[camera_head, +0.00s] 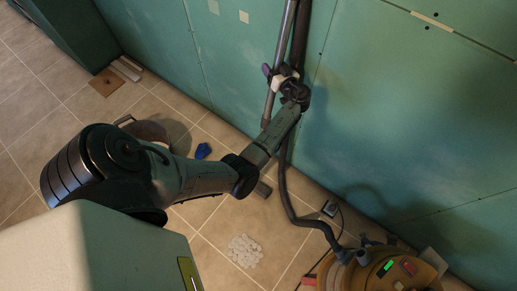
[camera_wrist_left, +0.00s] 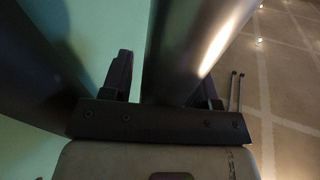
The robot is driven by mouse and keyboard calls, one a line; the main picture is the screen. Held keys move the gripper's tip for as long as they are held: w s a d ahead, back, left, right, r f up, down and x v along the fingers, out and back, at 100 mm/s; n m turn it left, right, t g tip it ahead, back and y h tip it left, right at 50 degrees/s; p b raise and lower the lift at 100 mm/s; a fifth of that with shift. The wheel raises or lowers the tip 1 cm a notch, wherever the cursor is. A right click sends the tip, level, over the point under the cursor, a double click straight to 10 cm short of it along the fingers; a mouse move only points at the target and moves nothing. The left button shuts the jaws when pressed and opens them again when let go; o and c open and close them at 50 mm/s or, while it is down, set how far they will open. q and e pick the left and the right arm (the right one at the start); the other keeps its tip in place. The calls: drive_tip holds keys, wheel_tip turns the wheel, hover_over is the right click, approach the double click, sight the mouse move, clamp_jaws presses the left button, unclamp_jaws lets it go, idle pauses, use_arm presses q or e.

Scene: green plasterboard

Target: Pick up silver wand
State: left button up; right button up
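The silver wand (camera_head: 285,40) is a long metal tube leaning almost upright along the green wall in the head view. My left gripper (camera_head: 281,77) is at the wand, partway along its visible length. In the left wrist view the wand (camera_wrist_left: 188,50) stands between the two fingers of my left gripper (camera_wrist_left: 163,88). A thin gap shows between the left finger and the tube, and the right finger is partly hidden by the tube. The fingers look open around the wand. My right gripper is not in view.
A dark hose (camera_head: 286,185) runs beside the wand down to a vacuum body (camera_head: 377,270) at the lower right. A blue object (camera_head: 203,151), a round bucket-like object (camera_head: 147,133) and a pale pebble pile (camera_head: 244,250) are on the tiled floor. The wall (camera_head: 400,110) is close behind the wand.

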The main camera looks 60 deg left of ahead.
use_arm(q)
drive_tip(key=c, duration=0.9)
drive_tip(key=shift+r, duration=0.1)
drive_tip(key=shift+r, duration=0.15)
